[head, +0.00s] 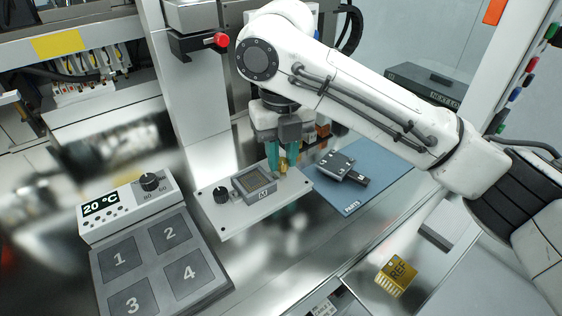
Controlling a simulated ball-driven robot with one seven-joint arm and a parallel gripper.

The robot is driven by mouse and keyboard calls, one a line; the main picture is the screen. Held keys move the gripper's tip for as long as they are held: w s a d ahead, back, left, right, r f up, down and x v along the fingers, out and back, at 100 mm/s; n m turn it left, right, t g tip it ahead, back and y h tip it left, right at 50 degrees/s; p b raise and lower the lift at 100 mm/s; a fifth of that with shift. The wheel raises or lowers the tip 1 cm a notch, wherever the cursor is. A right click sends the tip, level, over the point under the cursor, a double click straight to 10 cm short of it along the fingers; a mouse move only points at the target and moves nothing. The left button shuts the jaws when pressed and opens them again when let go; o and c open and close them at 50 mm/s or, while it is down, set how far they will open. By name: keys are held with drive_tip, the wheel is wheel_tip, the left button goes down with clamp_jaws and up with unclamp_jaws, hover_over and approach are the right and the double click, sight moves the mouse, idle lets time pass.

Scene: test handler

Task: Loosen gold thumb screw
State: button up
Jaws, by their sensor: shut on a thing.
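The gold thumb screw (283,165) stands upright at the back right of a light metal plate (238,226), just right of a grey square socket (256,182). My gripper (283,163) points down over it. Its teal fingers are closed around the screw, one on each side. The fingers hide part of the screw, and its thread is not visible.
A blue PARTS mat (372,184) with a dark bracket-like part (342,168) lies to the right. A numbered pad block (160,262) with a 20 °C controller (128,207) stands at left. A gold REF block (397,275) lies front right.

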drive_tip(key=shift+n, duration=2.8)
drive_tip(key=o, duration=0.5)
drive_tip(key=shift+r+p, duration=0.1)
drive_tip(key=shift+p, duration=0.2)
drive_tip(key=shift+r+p, duration=2.1)
drive_tip(key=shift+r, duration=0.3)
drive_tip(key=shift+f, duration=0.1)
